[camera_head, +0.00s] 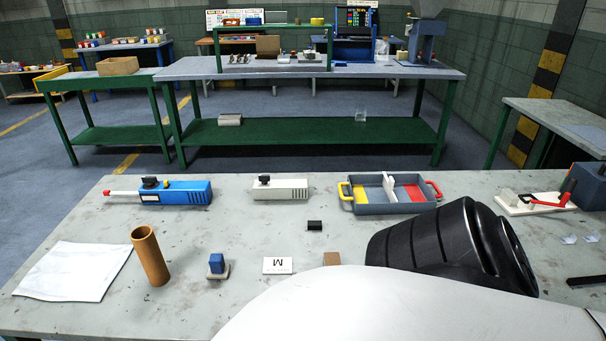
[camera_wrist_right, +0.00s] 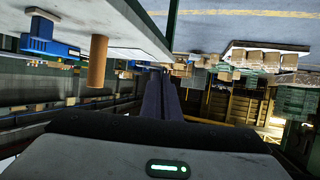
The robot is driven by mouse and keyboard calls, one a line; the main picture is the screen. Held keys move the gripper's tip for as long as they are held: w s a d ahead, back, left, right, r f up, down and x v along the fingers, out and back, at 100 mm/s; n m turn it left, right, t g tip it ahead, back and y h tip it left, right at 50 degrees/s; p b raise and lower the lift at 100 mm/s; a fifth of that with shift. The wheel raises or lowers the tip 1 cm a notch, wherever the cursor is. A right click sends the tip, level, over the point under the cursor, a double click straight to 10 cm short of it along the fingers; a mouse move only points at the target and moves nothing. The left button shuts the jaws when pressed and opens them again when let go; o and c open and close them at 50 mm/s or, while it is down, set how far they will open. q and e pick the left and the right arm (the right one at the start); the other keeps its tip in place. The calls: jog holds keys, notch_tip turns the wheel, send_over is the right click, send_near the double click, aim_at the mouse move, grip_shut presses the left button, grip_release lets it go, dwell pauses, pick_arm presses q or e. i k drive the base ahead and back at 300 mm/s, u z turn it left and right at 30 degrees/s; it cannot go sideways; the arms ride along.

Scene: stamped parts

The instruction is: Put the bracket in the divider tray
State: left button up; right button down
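The divider tray (camera_head: 408,208) stands at the back right of the near table, with yellow, blue and red compartments, a white divider and yellow and red end handles. A small dark part (camera_head: 314,225) lies in front of it to the left; it may be the bracket, but its shape is too small to be sure. My right gripper (camera_wrist_right: 163,80) shows in the right wrist view as two dark fingers side by side, with no gap or held thing visible. Its fingers are not in the head view. My left gripper is in neither view.
A brown cylinder (camera_head: 151,256), blue block on a base (camera_head: 217,264), "M" card (camera_head: 277,266) and brown block (camera_head: 332,258) stand in front. Blue (camera_head: 186,192) and white (camera_head: 281,188) devices are behind. My white and black arm covers the front right. White sheet (camera_head: 74,271) at left.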

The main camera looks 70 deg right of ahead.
aim_at(415, 196)
jog(key=z, duration=2.2)
